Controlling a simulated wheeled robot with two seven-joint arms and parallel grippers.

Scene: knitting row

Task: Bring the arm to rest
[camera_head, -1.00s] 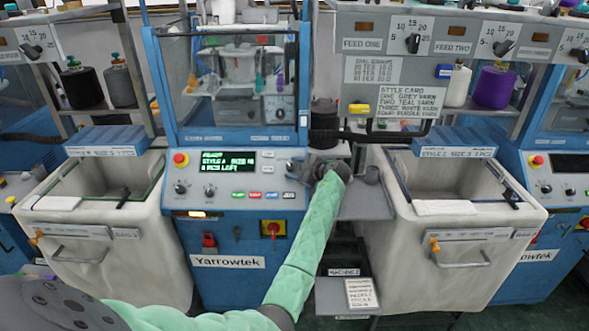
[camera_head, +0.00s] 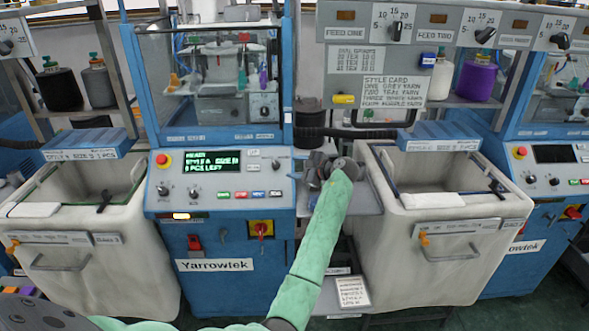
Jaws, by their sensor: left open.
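My left arm, in a green quilted sleeve, comes in from the bottom left and reaches up over the middle of the head view. My left gripper (camera_head: 322,168) is at the right end of the blue Yarrowtek machine's control panel (camera_head: 224,172), above a small grey shelf (camera_head: 368,200). Its fingers are small and partly hidden by the wrist, and I see nothing held in it. I cannot tell whether it touches the panel or the shelf. My right gripper is not in view.
A pale bin (camera_head: 110,262) stands left of the machine and another (camera_head: 470,262) stands right. The display (camera_head: 209,162) is lit green. A yarn rack (camera_head: 455,95) holds cones at the upper right. A step with a card (camera_head: 352,292) sits low beside the arm.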

